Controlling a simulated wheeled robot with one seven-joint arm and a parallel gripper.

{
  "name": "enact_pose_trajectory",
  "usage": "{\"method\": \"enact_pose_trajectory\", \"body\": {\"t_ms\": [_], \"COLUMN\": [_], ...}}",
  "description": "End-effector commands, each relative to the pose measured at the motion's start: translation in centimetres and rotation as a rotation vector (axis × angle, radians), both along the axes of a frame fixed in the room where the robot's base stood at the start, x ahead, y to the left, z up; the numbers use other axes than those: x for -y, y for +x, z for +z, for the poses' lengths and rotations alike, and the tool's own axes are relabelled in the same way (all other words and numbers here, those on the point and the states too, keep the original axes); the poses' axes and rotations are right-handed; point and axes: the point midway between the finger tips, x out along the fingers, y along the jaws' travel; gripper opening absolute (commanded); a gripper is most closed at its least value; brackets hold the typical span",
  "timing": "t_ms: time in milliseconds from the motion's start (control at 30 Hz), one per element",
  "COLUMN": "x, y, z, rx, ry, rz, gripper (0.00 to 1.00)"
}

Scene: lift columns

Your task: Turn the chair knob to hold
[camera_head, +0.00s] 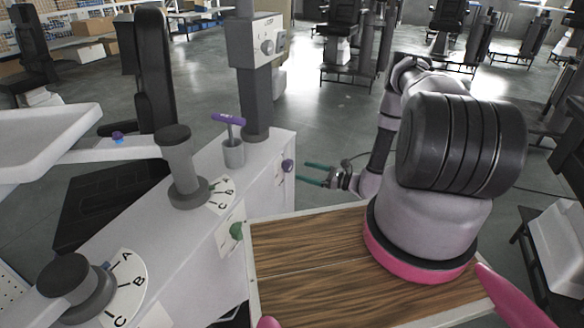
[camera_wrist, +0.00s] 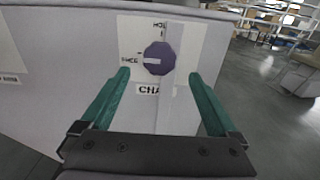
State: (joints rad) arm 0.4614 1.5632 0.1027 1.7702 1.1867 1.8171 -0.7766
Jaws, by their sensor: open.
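The chair knob (camera_wrist: 159,58) is a purple, many-sided knob on a white label plate on the console's side panel. A label reading "CHA…" sits below it, partly hidden. "FREE" is at its left and what looks like "HOLD" is above. A pale mark on the knob's left side faces "FREE". In the head view the purple knob (camera_head: 288,165) is on the panel facing my gripper. My gripper (camera_head: 303,172) is open and empty, with teal fingers. In the wrist view my gripper (camera_wrist: 159,76) has one finger each side of the knob's line, apart from it.
The white console (camera_head: 212,240) carries lever dials marked A, B, C and a purple T-handle (camera_head: 229,120) on top. A green knob (camera_head: 236,230) is on the same side panel. A wooden top (camera_head: 310,270) lies in front. Open floor lies beyond my gripper.

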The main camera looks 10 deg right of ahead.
Motion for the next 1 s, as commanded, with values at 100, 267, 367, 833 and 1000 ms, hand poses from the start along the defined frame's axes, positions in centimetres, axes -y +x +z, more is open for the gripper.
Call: {"method": "enact_pose_trajectory", "body": {"t_ms": [100,267,367,833,1000], "x": [-2.1,-4.0,-4.6,-5.0,-5.0], "y": [1.4,2.8,3.3,3.6,3.6], "z": [0.0,0.0,0.0,0.1,0.1], "rx": [0.003,0.002,0.001,0.001,0.001], "ry": [-0.001,0.0,0.0,-0.001,-0.001], "rz": [0.005,0.004,0.002,0.001,0.001], "gripper": [0.95,0.95,0.95,0.57,0.12]}}
